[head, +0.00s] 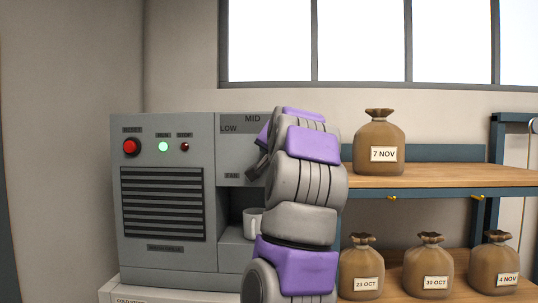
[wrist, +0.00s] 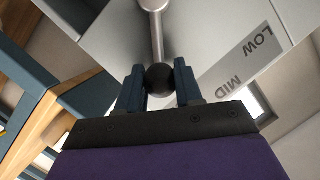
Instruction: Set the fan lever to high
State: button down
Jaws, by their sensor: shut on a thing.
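The fan lever (wrist: 157,35) is a pale metal rod with a black ball knob (wrist: 160,79) at its end. In the wrist view my gripper (wrist: 160,82) is shut on the knob, with one dark blue finger on each side. The LOW and MID labels (wrist: 240,60) show upside down to the right of the lever; no HIGH label is visible. In the head view the grey fan panel (head: 228,155) shows LOW and MID at its top. My purple and grey arm hides its right part, the lever and most of my gripper (head: 257,165).
The grey machine (head: 130,215) has a red button, a lit green lamp and a vent grille. A white mug (head: 253,223) stands in its recess beside my arm. To the right, a wooden shelf (head: 450,173) holds a brown sack (head: 379,130), with several sacks below.

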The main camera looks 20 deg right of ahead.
jog(key=shift+f, duration=0.3)
jog(key=c, duration=0.8)
grip_release()
jog(key=shift+w+r, duration=0.1)
jog(key=shift+o, duration=0.2)
jog(key=b+v, duration=0.2)
jog(key=v, duration=1.5)
jog(key=shift+b, duration=0.35)
jog(key=shift+a, duration=0.1)
